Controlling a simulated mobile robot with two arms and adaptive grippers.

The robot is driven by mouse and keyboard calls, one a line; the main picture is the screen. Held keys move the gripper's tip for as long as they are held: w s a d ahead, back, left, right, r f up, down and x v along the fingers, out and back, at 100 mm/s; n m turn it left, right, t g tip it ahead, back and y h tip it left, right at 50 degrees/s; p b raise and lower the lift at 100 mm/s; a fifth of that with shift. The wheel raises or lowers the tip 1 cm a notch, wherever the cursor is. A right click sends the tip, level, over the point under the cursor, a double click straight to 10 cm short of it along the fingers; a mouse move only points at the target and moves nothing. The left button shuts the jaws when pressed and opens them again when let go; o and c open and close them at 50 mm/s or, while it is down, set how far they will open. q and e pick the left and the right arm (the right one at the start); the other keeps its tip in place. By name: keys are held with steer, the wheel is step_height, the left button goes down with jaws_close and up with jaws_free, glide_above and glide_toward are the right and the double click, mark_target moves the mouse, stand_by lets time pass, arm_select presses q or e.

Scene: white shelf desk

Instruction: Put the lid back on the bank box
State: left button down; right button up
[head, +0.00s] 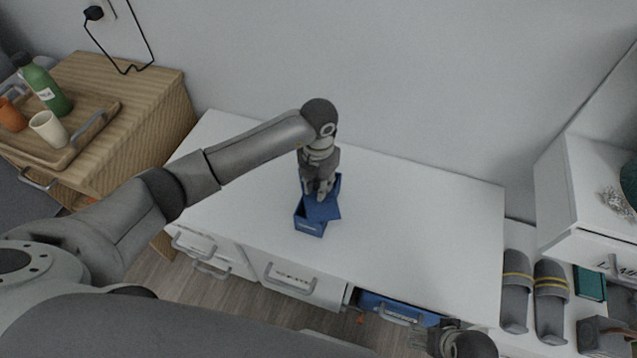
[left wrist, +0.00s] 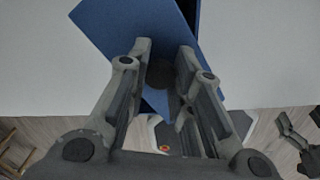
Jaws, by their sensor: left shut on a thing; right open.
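The blue bank box (head: 309,228) stands on the white desk, below my left gripper in the head view. Its blue lid (head: 325,211) is over the box's right part, turned and out of line with it; the box's left part shows open. My left gripper (head: 319,194) points down and is shut on the lid, which shows as a blue panel in the left wrist view (left wrist: 128,30). Whether the lid touches the box rim is unclear. My right gripper (head: 436,342) is open, low at the front edge, only partly in view.
The white desk top (head: 420,225) is clear right of the box. An open drawer with blue inside (head: 385,302) juts from the front. Slippers (head: 515,291) lie at right. A wooden cabinet (head: 140,85) with a tray, bottle and cups stands at left.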

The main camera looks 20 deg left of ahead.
arm_select(q)
steer(key=c, duration=1.2)
jaws_free()
steer(key=shift+o, duration=0.4)
steer(key=o, duration=0.4)
steer(key=shift+r, duration=0.1)
